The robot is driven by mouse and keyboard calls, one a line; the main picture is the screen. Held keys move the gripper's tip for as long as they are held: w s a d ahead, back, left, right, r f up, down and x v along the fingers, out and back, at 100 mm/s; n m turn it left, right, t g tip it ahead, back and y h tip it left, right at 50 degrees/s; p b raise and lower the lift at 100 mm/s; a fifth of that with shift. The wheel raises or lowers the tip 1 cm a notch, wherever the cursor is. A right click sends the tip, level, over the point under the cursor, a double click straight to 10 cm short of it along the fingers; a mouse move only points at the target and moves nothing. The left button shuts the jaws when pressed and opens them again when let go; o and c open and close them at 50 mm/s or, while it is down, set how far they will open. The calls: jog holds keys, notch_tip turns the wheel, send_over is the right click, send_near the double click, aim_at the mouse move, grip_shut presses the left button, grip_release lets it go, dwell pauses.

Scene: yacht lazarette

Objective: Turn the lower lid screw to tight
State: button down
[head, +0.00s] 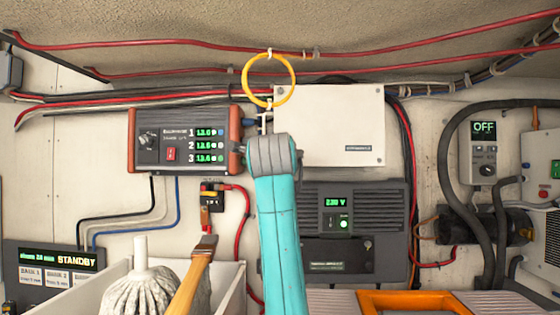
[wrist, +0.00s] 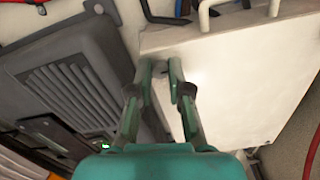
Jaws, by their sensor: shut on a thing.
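The white junction box (head: 335,125) is fixed to the wall, with small screws at its right corners. It also fills the right of the wrist view (wrist: 235,80). My gripper (wrist: 161,66) has its green fingers close together at the box's lower left corner, fingertips against the lid. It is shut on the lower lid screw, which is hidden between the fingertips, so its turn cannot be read. In the head view my teal arm covers that corner and hides the gripper.
A grey charger (head: 392,240) sits just below the box. A display panel (head: 185,140) is to the left. A yellow ring (head: 290,88) hangs over the box's upper left corner. Red cables (head: 180,43) run above. A bin with a wooden handle (head: 194,275) stands in front.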

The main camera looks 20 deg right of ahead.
jog(key=shift+m, duration=0.3)
jog(key=c, duration=1.1)
grip_release()
jog(key=shift+f, duration=0.1)
jog(key=v, duration=1.2)
